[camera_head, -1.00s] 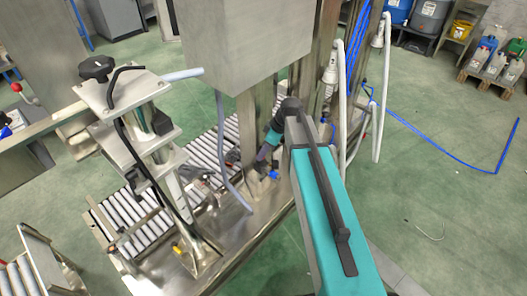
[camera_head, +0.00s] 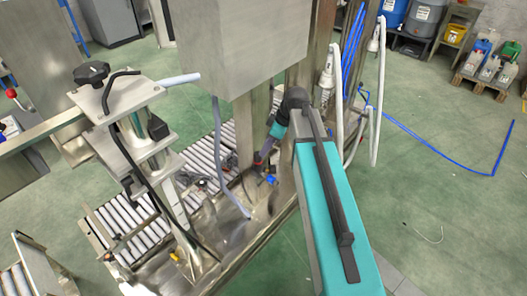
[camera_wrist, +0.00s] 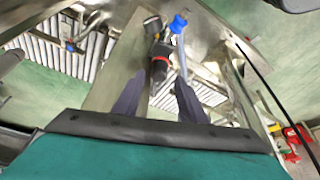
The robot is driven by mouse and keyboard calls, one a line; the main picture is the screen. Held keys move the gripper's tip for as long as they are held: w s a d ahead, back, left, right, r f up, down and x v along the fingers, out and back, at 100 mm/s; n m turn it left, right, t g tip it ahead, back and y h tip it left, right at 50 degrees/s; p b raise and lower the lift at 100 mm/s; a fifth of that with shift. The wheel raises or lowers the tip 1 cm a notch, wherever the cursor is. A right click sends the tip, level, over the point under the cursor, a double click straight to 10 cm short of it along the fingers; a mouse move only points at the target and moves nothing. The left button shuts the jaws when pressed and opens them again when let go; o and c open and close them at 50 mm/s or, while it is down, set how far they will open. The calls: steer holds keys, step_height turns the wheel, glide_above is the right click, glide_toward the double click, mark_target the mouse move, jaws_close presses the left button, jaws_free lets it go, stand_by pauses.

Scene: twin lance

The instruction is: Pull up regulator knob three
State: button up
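A dark cylindrical regulator knob (camera_wrist: 160,68) with a red ring shows in the wrist view, ahead of my gripper and roughly between the lines of its fingers. A grey round end (camera_wrist: 152,26) and a blue fitting (camera_wrist: 178,23) sit just beyond it. I cannot tell from a marking which knob is number three. My gripper (camera_wrist: 158,98) is open, with two dark fingers apart and nothing visibly clamped. In the head view my gripper (camera_head: 260,158) reaches down beside the steel post, close to a small blue fitting (camera_head: 270,182). The knob is too small to make out there.
A steel post (camera_head: 248,125) and large steel box (camera_head: 245,45) stand close to my arm. A grey hose (camera_head: 222,150) hangs left of the gripper. A clamp stand with a black knob (camera_head: 91,73) and a roller conveyor (camera_head: 130,220) lie left. Green floor is open at right.

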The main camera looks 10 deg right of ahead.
steer(key=v, duration=0.7)
steer(key=shift+r, duration=0.25)
stand_by(0.3)
steer(key=s+a+f+g, duration=0.35)
steer(key=s+f, duration=0.45)
steer(key=f, duration=0.6)
steer(key=s+a+f+g, duration=0.2)
steer(key=s+a+f, duration=0.35)
steer(key=f, duration=0.75)
steer(key=s+d+f+m+g+h, duration=0.1)
steer(key=s+f+m, duration=0.5)
steer(key=s, duration=0.7)
steer(key=s+d+f+m+g+h, duration=0.1)
steer(key=s+d+f+m+h, duration=0.2)
steer(key=s+f, duration=0.8)
steer(key=shift+s+f+m, duration=0.3)
steer(key=shift+s+m, duration=0.85)
steer(key=shift+m, duration=0.25)
